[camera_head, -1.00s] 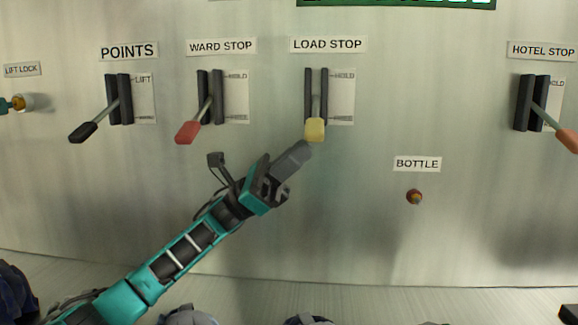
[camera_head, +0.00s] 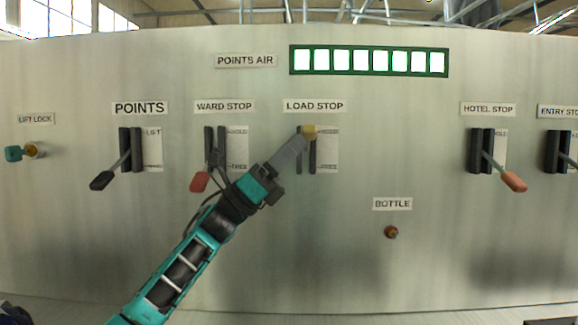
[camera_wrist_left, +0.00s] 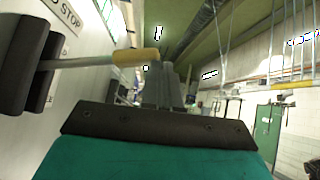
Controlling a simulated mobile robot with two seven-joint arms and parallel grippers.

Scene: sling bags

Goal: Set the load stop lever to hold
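The load stop lever's yellow handle (camera_head: 309,131) is near the upper end of its dark slot, level with the HOLD mark on its white plate (camera_head: 327,150). My left gripper (camera_head: 298,146) is just below and against or very near the handle. In the left wrist view, the yellow handle (camera_wrist_left: 135,57) sticks out on a metal rod from its dark slot, and its end is by the tips of my left gripper (camera_wrist_left: 168,80). The two fingers look closed together, with nothing seen between them. Whether they touch the handle is unclear. My right gripper is not in view.
The red ward stop lever (camera_head: 200,181) is close left of my left arm, pointing down. The black points lever (camera_head: 103,180) is further left. The orange hotel stop lever (camera_head: 513,181) and bottle knob (camera_head: 391,232) are to the right. The panel between is clear.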

